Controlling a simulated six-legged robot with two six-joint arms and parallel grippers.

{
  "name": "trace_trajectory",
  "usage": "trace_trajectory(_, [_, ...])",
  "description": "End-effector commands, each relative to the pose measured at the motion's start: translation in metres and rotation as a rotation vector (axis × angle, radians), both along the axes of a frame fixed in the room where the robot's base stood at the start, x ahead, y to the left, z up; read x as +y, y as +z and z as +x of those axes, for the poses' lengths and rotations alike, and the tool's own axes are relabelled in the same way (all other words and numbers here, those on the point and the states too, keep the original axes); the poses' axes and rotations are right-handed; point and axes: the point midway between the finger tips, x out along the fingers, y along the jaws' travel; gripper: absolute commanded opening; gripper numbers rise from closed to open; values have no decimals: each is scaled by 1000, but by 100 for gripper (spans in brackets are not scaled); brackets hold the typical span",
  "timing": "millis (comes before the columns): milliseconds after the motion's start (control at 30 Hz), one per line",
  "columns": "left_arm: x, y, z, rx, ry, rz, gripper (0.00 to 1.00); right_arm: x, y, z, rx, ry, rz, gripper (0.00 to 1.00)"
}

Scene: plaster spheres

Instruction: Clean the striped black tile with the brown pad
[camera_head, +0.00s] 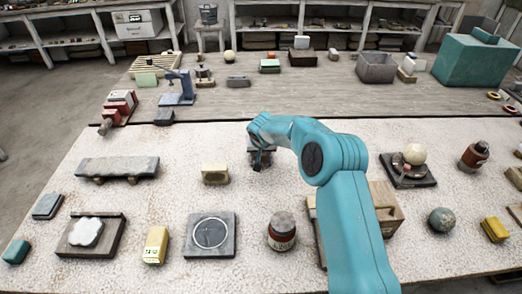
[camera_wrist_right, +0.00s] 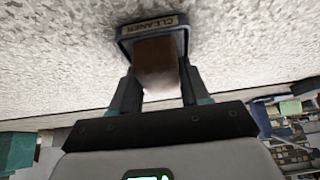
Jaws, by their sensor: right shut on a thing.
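My right gripper (camera_wrist_right: 158,80) is shut on the brown pad (camera_wrist_right: 158,52) in the right wrist view. The pad sits at a dark tray (camera_wrist_right: 124,32) with a label reading CLEANER; I cannot tell whether it still rests in the tray. In the head view my right arm reaches in from the lower right, and its gripper (camera_head: 261,157) is low over the speckled table, mostly hiding pad and tray. I cannot make out a striped black tile for certain. My left gripper is not in view.
A slab with a circle (camera_head: 187,250), a yellow block (camera_head: 155,245), a brown jar (camera_head: 281,232) and a cream block (camera_head: 215,174) stand around the arm.

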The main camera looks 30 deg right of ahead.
Motion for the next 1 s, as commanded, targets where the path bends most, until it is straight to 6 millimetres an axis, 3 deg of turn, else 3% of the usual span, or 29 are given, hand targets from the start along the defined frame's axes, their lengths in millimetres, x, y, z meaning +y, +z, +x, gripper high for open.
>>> trace_trajectory(367, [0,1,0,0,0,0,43,1,0,-1,3,0,0,12])
trace_trajectory(1000, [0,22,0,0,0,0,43,0,55,0,0,0,0,12])
